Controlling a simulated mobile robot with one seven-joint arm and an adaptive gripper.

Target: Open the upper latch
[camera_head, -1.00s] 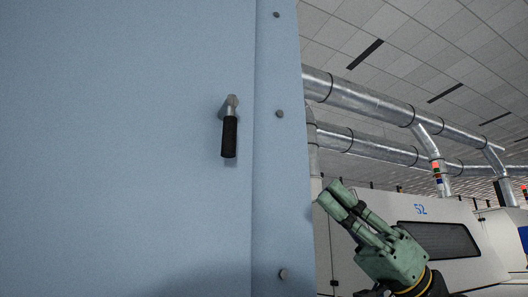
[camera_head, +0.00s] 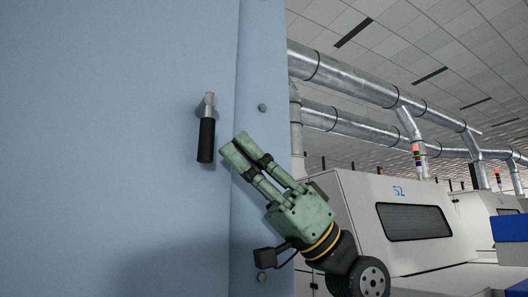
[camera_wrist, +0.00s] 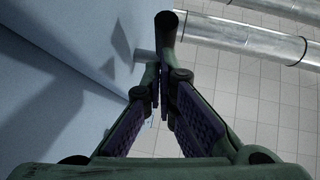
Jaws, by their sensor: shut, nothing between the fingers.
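One latch (camera_head: 206,135) shows on the light blue panel (camera_head: 110,150); its black grip hangs straight down from a silver pivot. My green gripper (camera_head: 243,145) is shut and empty. In the head view its fingertips point up and left, just right of the black grip, with a small gap in the picture. In the wrist view, the shut fingers (camera_wrist: 162,80) reach toward a short silver stub (camera_wrist: 145,54) on the panel, likely the latch's pivot. A dark rod beyond the fingertips may be the grip. I cannot tell whether the fingers touch it.
The panel's right edge has a strip with bolts (camera_head: 262,107). Silver ducts (camera_head: 350,80) run under the ceiling. A white machine marked 52 (camera_head: 385,225) stands behind at the right. The space right of the panel, before that machine, is open.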

